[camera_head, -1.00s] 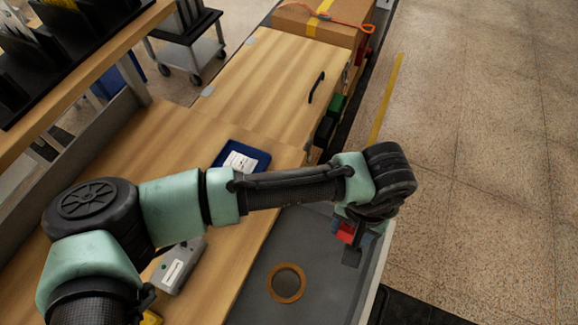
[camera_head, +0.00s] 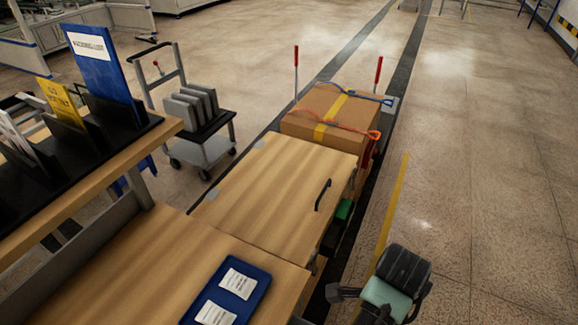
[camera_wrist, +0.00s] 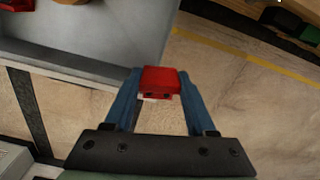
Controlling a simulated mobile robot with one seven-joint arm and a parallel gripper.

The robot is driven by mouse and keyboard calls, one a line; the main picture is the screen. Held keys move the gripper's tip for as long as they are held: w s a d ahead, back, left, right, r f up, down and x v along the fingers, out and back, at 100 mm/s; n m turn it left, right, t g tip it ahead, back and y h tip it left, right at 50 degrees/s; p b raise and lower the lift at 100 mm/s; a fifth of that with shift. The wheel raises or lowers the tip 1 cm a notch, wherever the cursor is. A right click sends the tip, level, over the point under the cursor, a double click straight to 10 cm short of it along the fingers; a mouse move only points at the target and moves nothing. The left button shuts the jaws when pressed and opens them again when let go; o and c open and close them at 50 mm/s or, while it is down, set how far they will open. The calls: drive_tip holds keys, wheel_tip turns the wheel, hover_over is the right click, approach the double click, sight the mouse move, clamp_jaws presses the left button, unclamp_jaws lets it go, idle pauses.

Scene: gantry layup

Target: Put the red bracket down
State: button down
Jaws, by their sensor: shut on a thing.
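In the wrist view, my gripper (camera_wrist: 160,88) has its two blue fingers shut on the red bracket (camera_wrist: 160,78). The bracket is a small red block with dark holes in its near face. Below it in the picture is bare speckled floor, and a grey tray (camera_wrist: 110,38) lies to its upper left. In the head view only my wrist shows at the lower right; the fingers and the bracket are out of sight there.
A wooden bench (camera_head: 150,255) holds a blue tray (camera_head: 226,298) with white labels. Beyond are a wooden lid with a black handle (camera_head: 322,195) and a strapped cardboard box (camera_head: 310,100). A cart (camera_head: 205,145) stands at the back left. Open floor lies to the right.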

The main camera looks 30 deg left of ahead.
drive_tip(key=s+a+f+m, duration=0.2)
drive_tip(key=s+a+f, duration=0.2)
drive_tip(key=s+f, duration=0.25)
drive_tip(key=shift+s+d+f+b, duration=0.1)
drive_tip(key=shift+f+b, duration=0.1)
drive_tip(key=shift+f, duration=1.35)
drive_tip(key=shift+s+d+f+b, duration=0.15)
drive_tip(key=shift+f+b, duration=0.1)
drive_tip(key=shift+f, duration=1.35)
drive_tip(key=shift+s+d+f+b, duration=0.1)
drive_tip(key=shift+f+b, duration=0.1)
drive_tip(key=shift+f, duration=1.35)
drive_tip(key=shift+f, duration=0.15)
drive_tip(key=shift+c, duration=1.1)
unclamp_jaws()
